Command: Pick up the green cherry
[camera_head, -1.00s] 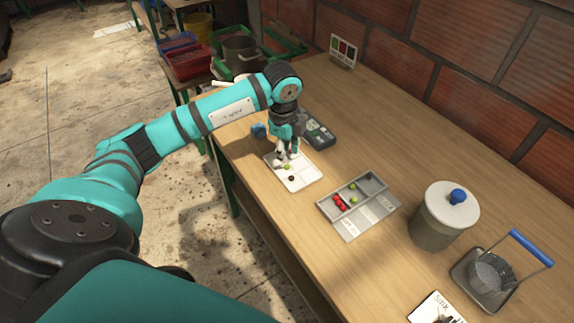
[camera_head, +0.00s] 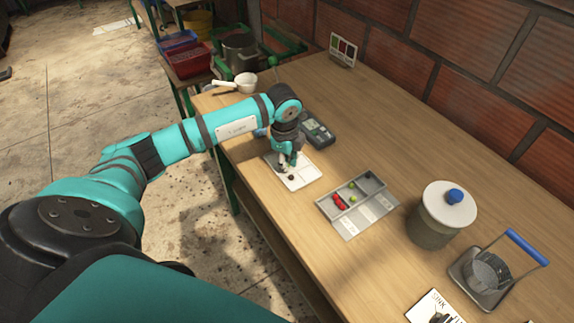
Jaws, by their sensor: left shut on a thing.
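A white tray (camera_head: 308,173) lies on the wooden table with a dark cherry (camera_head: 291,178) on it. My left gripper (camera_head: 286,167) is low over the tray's left part, fingers pointing down beside the dark cherry. It is shut on the green cherry, which its fingers hide in this view. A grey sorting tray (camera_head: 347,229) to the right holds several red cherries (camera_head: 339,201) in one compartment and small green ones (camera_head: 352,198) near them. My right gripper is not in view.
A dark handheld device (camera_head: 317,130) lies behind the white tray. A lidded grey canister (camera_head: 434,228) and a blue-handled metal container (camera_head: 487,276) stand at the right. A white ladle-like cup (camera_head: 246,82) is at the far table end.

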